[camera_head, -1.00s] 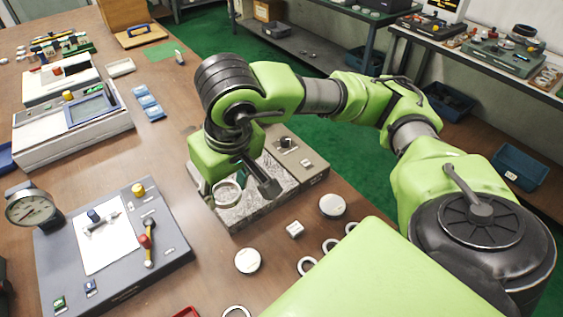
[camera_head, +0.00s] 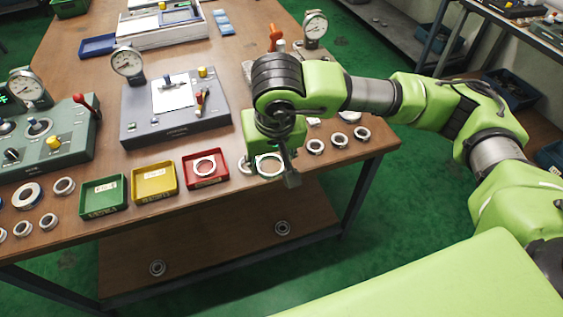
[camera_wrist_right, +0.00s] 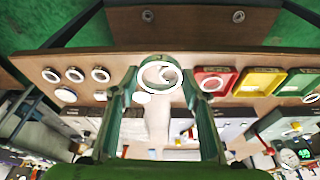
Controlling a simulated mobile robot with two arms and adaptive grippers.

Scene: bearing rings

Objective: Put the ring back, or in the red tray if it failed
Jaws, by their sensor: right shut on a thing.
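My right gripper (camera_head: 275,168) is shut on a pale metal ring (camera_head: 261,175), held near the table's front edge, just right of the red tray. In the wrist view the ring (camera_wrist_right: 142,78) sits between the two fingertips of my right gripper (camera_wrist_right: 161,75). The ring's height above the table is hard to tell. The red tray (camera_head: 208,184) has a ring (camera_head: 204,166) lying in it; the tray also shows in the wrist view (camera_wrist_right: 214,69), right of the fingers. My left gripper is not in view.
A yellow tray (camera_head: 155,198) and a green tray (camera_head: 104,210) stand left of the red one. Several rings lie along the front edge on both sides, including one ring (camera_head: 315,146) right of my gripper. A grey gauge device (camera_head: 178,132) stands behind the trays.

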